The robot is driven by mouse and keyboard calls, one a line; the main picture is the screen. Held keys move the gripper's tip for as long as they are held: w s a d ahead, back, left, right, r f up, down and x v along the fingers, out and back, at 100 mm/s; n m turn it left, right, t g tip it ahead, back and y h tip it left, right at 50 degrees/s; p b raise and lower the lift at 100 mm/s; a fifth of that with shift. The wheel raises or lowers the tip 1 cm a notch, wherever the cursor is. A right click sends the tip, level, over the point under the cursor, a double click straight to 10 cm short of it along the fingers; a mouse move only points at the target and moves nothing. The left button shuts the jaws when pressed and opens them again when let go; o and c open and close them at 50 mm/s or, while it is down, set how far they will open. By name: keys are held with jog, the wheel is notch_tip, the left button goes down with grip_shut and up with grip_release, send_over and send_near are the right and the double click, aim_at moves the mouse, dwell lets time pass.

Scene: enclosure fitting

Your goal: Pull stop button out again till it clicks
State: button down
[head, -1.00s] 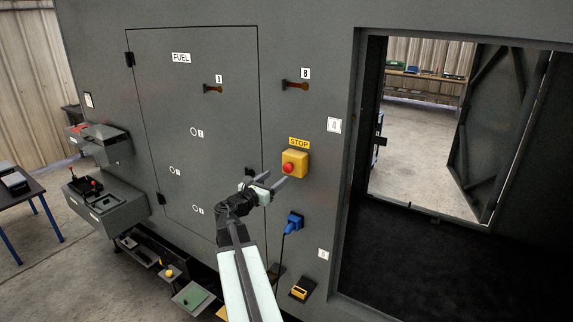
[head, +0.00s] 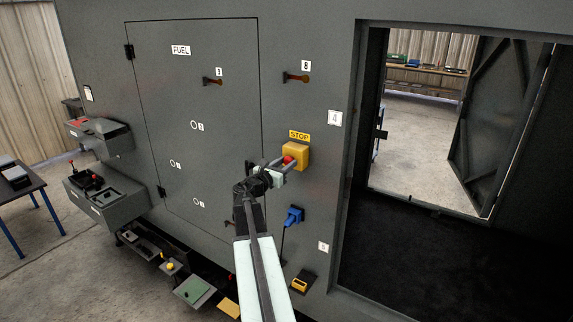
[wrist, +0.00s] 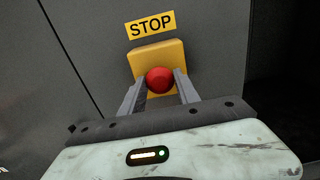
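The red stop button (wrist: 159,80) sits on a yellow box (head: 299,151) on the grey enclosure wall, under a yellow STOP label (head: 300,135). The label also shows in the wrist view (wrist: 151,24). My gripper (head: 281,163) is in front of the box. In the wrist view my gripper (wrist: 160,90) is open, with one finger on each side of the red button. I cannot tell whether the fingertips touch the button or the box.
A blue plug (head: 294,216) with a cable is on the wall below the box. The fuel door (head: 190,110) is to the left, closed. An open doorway (head: 420,140) is to the right. Two handles (head: 296,77) and (head: 212,81) are above.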

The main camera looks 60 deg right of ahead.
jog(key=shift+a, duration=0.75)
jog(key=shift+f, duration=0.1)
jog(key=c, duration=0.9)
grip_release()
jog(key=shift+a, duration=0.15)
